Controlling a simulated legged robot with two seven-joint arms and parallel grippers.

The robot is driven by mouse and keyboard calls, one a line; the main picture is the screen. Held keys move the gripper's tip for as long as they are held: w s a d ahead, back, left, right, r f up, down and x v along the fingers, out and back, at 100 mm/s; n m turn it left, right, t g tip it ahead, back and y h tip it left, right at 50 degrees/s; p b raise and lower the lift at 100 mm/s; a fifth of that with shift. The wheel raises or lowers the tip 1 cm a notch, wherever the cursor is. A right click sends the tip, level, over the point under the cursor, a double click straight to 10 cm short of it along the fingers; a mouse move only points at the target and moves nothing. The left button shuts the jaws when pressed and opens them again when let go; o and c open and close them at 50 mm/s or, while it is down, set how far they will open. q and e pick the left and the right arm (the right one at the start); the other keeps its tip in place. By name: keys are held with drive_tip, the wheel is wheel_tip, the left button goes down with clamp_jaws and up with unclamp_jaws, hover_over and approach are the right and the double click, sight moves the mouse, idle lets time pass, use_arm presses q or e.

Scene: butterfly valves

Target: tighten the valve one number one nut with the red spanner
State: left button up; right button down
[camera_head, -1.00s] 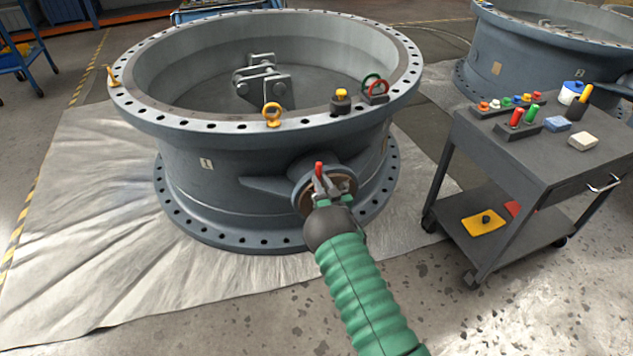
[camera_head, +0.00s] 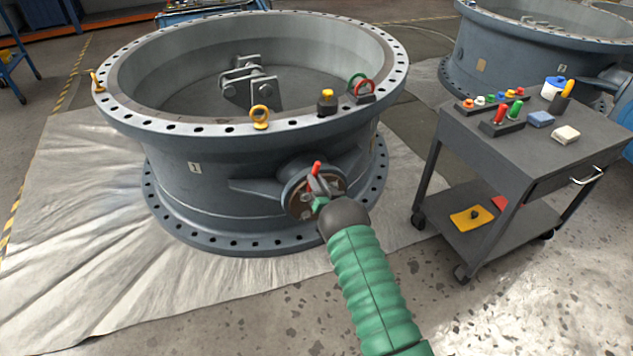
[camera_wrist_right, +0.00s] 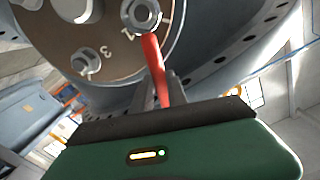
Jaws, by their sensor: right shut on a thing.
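Valve one (camera_head: 215,195) is the big grey-blue ring body with a "1" plate, standing on a sheet. Its round flange plate (camera_head: 301,204) faces me at the lower front. My right gripper (camera_head: 317,188) is at this plate, shut on the red spanner (camera_head: 316,168). In the right wrist view the red spanner (camera_wrist_right: 154,65) runs from between the fingers up to a hex nut (camera_wrist_right: 142,14). The spanner's end meets the nut there; I cannot tell whether it is fully seated. Numerals by the nut are partly covered; a "3" marks another nut (camera_wrist_right: 85,64). My left gripper is not in view.
A grey trolley (camera_head: 505,150) with coloured knobs, a blue block and a pale block stands at the right. A second valve (camera_head: 500,60) is behind it. Lifting eyes (camera_head: 260,117) sit on valve one's rim. The floor in front is clear.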

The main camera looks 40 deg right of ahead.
drive_tip(key=shift+f, duration=0.1)
drive_tip(key=c, duration=1.9)
unclamp_jaws()
drive_tip(key=shift+c, duration=1.3)
drive_tip(key=shift+w, duration=0.25)
clamp_jaws()
drive_tip(key=shift+o, duration=1.2)
unclamp_jaws()
clamp_jaws()
